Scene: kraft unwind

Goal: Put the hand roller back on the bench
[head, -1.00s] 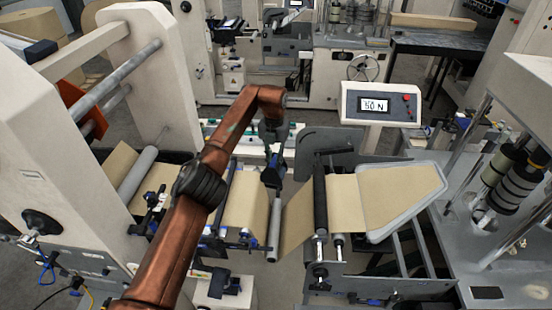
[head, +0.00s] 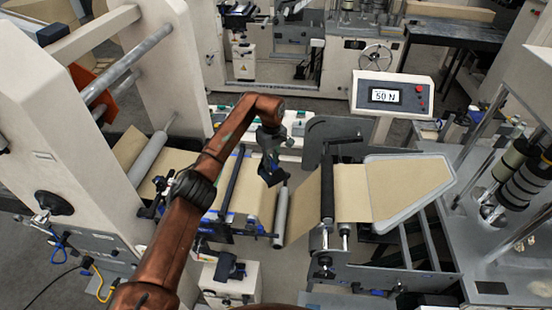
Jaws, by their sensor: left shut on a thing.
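My left gripper (head: 271,180) hangs from the copper-coloured arm over the brown kraft web (head: 258,205), just left of the upper end of a grey roller (head: 281,216). Its jaws point down and are shut on a small dark thing, which I take for the hand roller; gripper and web make its outline hard to tell. I see no other hand roller lying in view. A dark-topped table (head: 455,32), possibly the bench, stands at the back right. My right gripper is not in view.
A rounded plate (head: 440,184) carries kraft paper right of a black roller (head: 327,190). A display box (head: 392,95) reading 50 N stands behind it. A large pale machine frame (head: 60,150) is on the left. Machine parts crowd the space around the gripper.

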